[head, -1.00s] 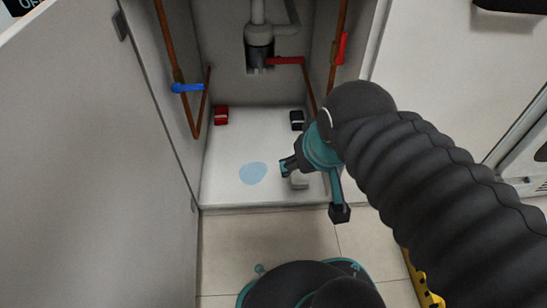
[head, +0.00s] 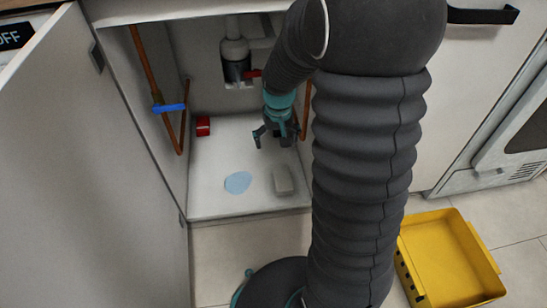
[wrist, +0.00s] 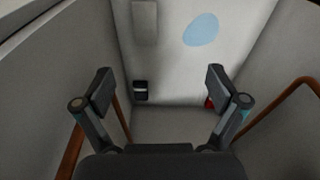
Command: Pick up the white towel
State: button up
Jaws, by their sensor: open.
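A small pale grey-white block with rounded corners (head: 283,180), the only thing here that resembles the white towel, lies on the cabinet floor near its front right. It also shows at the top of the wrist view (wrist: 145,22). My gripper (head: 277,135) is inside the cabinet, farther back than this pale piece and above the floor. Its fingers are spread with nothing between them, as the wrist view (wrist: 160,82) also shows. The pale piece is apart from the fingers.
A light blue patch (head: 237,182) lies left of the pale piece. A red box (head: 203,126) and a black box (wrist: 140,90) sit farther back. Copper pipes with a blue valve handle (head: 169,108) and a drain trap (head: 236,62) crowd the cabinet. A yellow crate (head: 452,262) stands outside.

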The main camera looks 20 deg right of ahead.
jog(key=g+p, duration=0.1)
jog(key=p, duration=0.1)
send_near(282, 177)
jog(key=shift+m, duration=0.4)
jog(key=f, duration=0.4)
jog(key=f+b, duration=0.1)
jog(key=shift+w+d+f, duration=0.15)
jog(key=shift+w+f, duration=0.1)
jog(key=shift+f, duration=0.15)
jog(key=shift+d+f+b, duration=0.2)
jog(key=shift+f+b, duration=0.25)
jog(key=shift+f, duration=2.2)
jog(key=c, duration=1.4)
jog(key=shift+a+r, duration=0.25)
jog(key=shift+r, duration=0.2)
notch_tip(282, 177, up, 7)
jog(key=shift+f+p, duration=0.1)
jog(key=shift+p, duration=0.5)
jog(key=w+a, duration=0.2)
jog(key=a, duration=0.7)
jog(key=w+a, duration=0.2)
jog(key=a, duration=0.8)
jog(key=shift+f, duration=0.3)
jog(key=shift+a, duration=0.1)
